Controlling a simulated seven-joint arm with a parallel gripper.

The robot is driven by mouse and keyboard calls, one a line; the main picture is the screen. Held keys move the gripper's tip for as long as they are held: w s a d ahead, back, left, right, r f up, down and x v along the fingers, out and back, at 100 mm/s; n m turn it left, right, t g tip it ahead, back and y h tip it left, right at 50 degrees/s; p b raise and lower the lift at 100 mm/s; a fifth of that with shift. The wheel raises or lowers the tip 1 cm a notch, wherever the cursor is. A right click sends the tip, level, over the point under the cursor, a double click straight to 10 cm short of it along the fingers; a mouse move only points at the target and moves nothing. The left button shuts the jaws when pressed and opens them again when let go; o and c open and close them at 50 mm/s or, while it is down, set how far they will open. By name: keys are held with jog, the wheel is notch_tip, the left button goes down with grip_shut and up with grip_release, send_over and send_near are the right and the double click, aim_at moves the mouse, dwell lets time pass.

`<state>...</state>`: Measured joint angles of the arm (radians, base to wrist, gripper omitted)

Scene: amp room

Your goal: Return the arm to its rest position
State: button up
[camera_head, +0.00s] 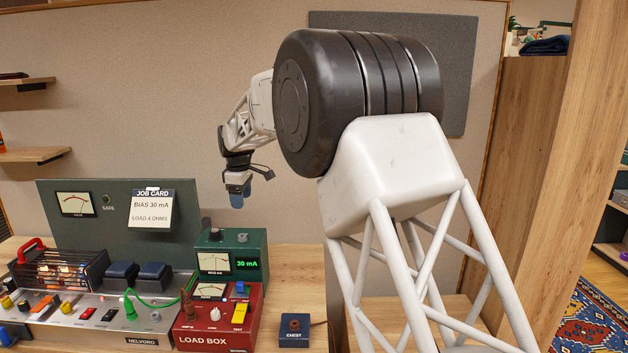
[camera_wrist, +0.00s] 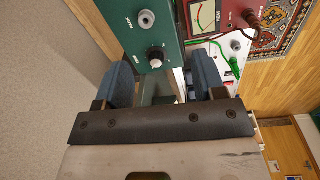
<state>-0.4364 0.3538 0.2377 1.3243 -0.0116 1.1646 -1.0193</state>
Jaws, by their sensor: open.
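My gripper (camera_head: 237,192) hangs in the air behind and above the green bias meter box (camera_head: 256,243), near the wall, pointing down. In the wrist view my gripper (camera_wrist: 162,76) shows two blue fingers standing apart with nothing held between them. The green box (camera_wrist: 125,22), with its knob and socket, lies beyond the fingers there. My arm reaches left and back from its black shoulder joint, and part of it is hidden behind that joint.
The amplifier (camera_head: 90,318) with glowing tubes and a green lead stands on the left of the bench. The red load box (camera_head: 216,322) and a small dark blue box (camera_head: 294,331) stand at the front. A job card (camera_head: 151,209) is on the back panel. Bare wood lies beside the boxes.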

jog(key=s+d+r+m, duration=0.3)
jog(key=s+d, duration=0.6)
jog(key=s+d+r+m+t, duration=0.1)
jog(key=s+d+r+m, duration=0.2)
jog(key=s+d, duration=0.65)
jog(key=s+d+r+m, duration=0.3)
jog(key=s+d, duration=0.5)
jog(key=d, duration=0.1)
jog(key=s+d+f+m, duration=0.2)
jog(key=s+d+f, duration=0.1)
jog(key=s, duration=0.7)
jog(key=s+d+f+m, duration=0.3)
jog(key=s+d, duration=0.3)
jog(key=s, duration=0.4)
jog(key=s+d+f+m, duration=0.3)
jog(key=s+d+f, duration=0.1)
jog(key=s, duration=0.7)
jog(key=shift+d+f+t, duration=0.15)
jog(key=shift+t, duration=0.25)
dwell(1.8)
